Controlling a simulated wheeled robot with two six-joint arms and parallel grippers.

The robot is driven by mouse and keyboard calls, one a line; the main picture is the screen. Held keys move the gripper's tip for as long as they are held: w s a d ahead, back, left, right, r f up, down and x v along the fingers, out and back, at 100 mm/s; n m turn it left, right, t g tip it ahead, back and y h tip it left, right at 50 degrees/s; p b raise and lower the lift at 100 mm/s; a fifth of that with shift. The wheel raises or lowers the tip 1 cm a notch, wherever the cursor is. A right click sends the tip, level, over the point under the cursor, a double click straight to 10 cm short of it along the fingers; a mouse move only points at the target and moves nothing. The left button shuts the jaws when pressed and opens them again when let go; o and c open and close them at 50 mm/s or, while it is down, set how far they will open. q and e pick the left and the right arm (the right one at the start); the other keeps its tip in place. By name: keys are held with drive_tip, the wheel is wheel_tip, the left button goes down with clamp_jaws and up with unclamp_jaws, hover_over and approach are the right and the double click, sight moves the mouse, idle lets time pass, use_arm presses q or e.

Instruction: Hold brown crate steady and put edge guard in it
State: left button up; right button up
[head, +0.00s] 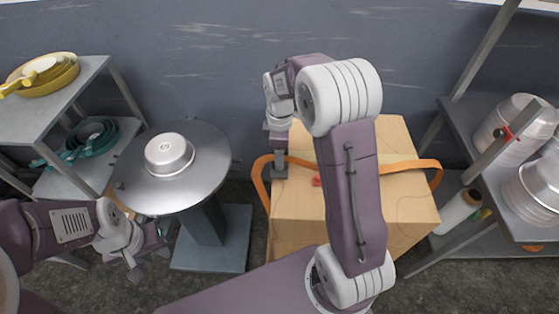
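My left gripper (146,254) is at the lower left, in front of the round metal stand; its fingers look apart with nothing seen between them. A small brown patch (117,203) shows behind the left wrist; it may be part of the brown crate, but most of it is hidden. My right gripper (279,166) points down at the left edge of a tan box (296,232), beside an orange strap (260,184). Its fingers are seen edge-on, so their opening is unclear. A small red piece (317,181) lies on the box. I cannot pick out the edge guard for certain.
A metal pan (168,154) sits upside down on the round stand (205,185). A left shelf (50,115) holds yellow pans (52,80) and teal pans (90,138). My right arm covers part of the box.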

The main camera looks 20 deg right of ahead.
wheel_tip(320, 180, up, 6)
drive_tip(key=shift+r+p, duration=0.15)
drive_tip(key=shift+p, duration=0.45)
